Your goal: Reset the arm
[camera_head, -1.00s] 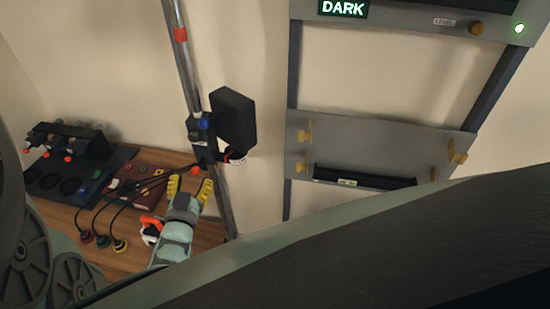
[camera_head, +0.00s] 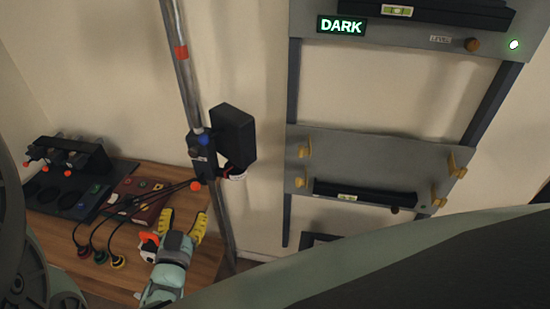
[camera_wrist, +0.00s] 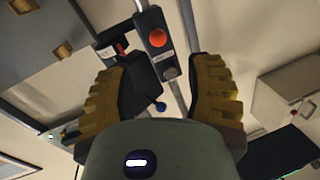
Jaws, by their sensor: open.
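My gripper (camera_head: 183,225) has yellow ridged fingers spread apart with nothing between them. In the head view it is over the wooden bench, just left of the metal pole (camera_head: 181,70) and below the black box-shaped head (camera_head: 233,138) clamped on that pole. In the wrist view my gripper (camera_wrist: 160,95) points toward the pole's clamp, whose orange-red knob (camera_wrist: 157,38) shows beyond the fingertips. The clamp's blue knob (camera_head: 204,140) also shows in the head view. An orange and white part shows beside my wrist.
The wooden bench (camera_head: 200,262) holds a dark tray (camera_head: 40,209), a dark red panel (camera_head: 150,202) with cables, and several round plugs. At right, grey panels (camera_head: 380,155) with yellow brackets and a lit DARK sign (camera_head: 341,26) hang on the wall.

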